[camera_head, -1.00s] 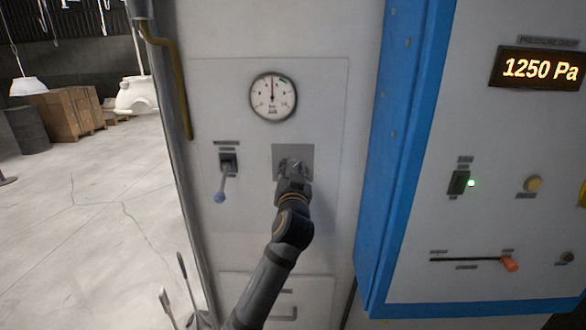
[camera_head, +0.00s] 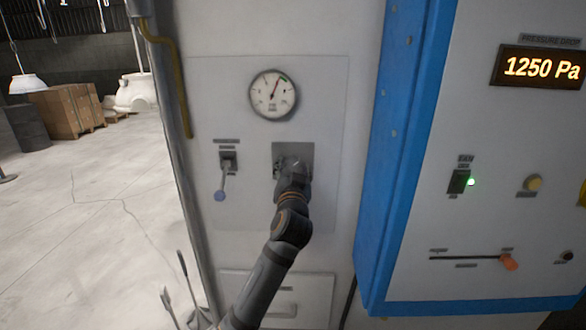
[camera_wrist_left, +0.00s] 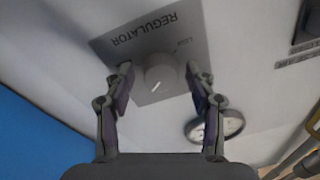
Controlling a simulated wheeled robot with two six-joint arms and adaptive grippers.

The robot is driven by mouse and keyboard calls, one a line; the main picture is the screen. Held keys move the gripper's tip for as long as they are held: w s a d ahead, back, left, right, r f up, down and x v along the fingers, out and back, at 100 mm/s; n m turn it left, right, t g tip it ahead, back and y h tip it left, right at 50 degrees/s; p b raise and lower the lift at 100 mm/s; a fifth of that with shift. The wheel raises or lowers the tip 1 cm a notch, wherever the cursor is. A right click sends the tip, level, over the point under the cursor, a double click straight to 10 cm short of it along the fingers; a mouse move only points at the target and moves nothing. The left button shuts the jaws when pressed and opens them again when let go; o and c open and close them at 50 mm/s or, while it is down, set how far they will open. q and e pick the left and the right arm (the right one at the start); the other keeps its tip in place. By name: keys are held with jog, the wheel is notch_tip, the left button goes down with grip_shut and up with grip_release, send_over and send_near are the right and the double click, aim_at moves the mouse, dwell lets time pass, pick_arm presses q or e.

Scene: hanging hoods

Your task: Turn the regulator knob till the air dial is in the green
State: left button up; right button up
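The regulator knob (camera_wrist_left: 161,74) is a round grey knob with a white mark, on a darker plate (camera_wrist_left: 125,42) lettered REGULATOR. My left gripper (camera_wrist_left: 158,76) has one finger on each side of the knob, with a narrow gap showing on both sides, so it looks open around it. In the head view my left gripper (camera_head: 293,170) hides most of the knob. The round white air dial (camera_head: 273,94) is above; its needle leans right of upright, close to the near end of the short green arc. The dial also shows at a slant in the wrist view (camera_wrist_left: 214,127). My right gripper is not in view.
A lever with a blue ball end (camera_head: 220,195) hangs left of the knob. A blue-edged cabinet (camera_head: 395,150) stands out at right, with a 1250 Pa display (camera_head: 541,68), a switch and an orange-handled slider (camera_head: 508,262). A yellow pipe (camera_head: 176,80) runs along the left edge.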

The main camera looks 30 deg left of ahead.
pick_arm(q)
jog(key=shift+s+d, duration=0.15)
jog(key=shift+s, duration=0.05)
jog(key=v, duration=0.7)
dwell(0.4)
